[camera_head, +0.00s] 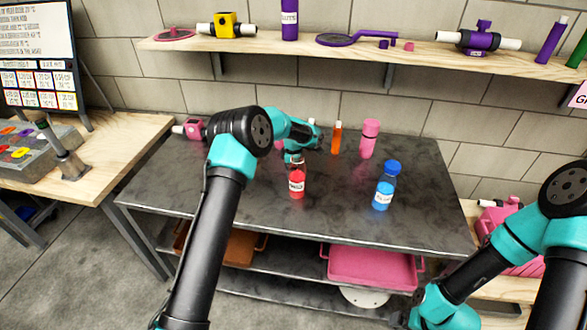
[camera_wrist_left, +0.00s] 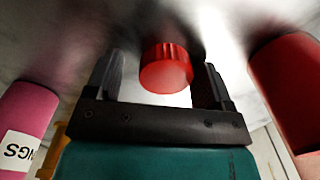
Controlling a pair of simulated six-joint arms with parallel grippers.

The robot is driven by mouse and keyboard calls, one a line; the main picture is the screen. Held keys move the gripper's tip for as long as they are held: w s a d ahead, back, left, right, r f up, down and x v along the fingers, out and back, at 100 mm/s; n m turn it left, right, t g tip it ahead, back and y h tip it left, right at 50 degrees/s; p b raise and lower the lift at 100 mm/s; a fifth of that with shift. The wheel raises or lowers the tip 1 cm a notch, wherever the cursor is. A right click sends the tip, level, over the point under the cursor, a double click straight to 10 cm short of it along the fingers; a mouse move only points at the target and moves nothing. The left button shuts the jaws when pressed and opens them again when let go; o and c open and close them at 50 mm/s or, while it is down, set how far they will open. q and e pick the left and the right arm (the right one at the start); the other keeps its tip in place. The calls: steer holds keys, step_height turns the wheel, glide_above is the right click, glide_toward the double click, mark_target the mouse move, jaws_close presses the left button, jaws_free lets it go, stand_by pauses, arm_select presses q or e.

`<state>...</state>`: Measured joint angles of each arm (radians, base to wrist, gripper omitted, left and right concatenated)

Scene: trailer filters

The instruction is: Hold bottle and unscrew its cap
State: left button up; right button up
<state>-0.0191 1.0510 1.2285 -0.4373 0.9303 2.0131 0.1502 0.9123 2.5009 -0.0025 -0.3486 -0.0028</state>
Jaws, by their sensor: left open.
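A red bottle (camera_head: 297,182) with a white label stands upright on the grey metal table in the head view. My left gripper (camera_head: 294,157) points down at its top, which it partly hides. In the left wrist view my left gripper (camera_wrist_left: 160,80) is open, with its two dark fingers on either side of a ribbed red cap (camera_wrist_left: 167,68). Gaps show between the cap and both fingers. A blue bottle (camera_head: 384,188) with a blue cap stands to the right.
A pink bottle (camera_head: 369,138) and a slim orange bottle (camera_head: 336,139) stand at the back of the table (camera_head: 430,205). A large red object (camera_wrist_left: 295,85), cut off by the frame, is right of the fingers. Free tabletop lies between the red and blue bottles.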

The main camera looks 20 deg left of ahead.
arm_select(q)
step_height(320, 180, up, 12)
steer(key=shift+r, duration=0.15)
stand_by(0.5)
steer(key=shift+a, duration=0.1)
stand_by(0.5)
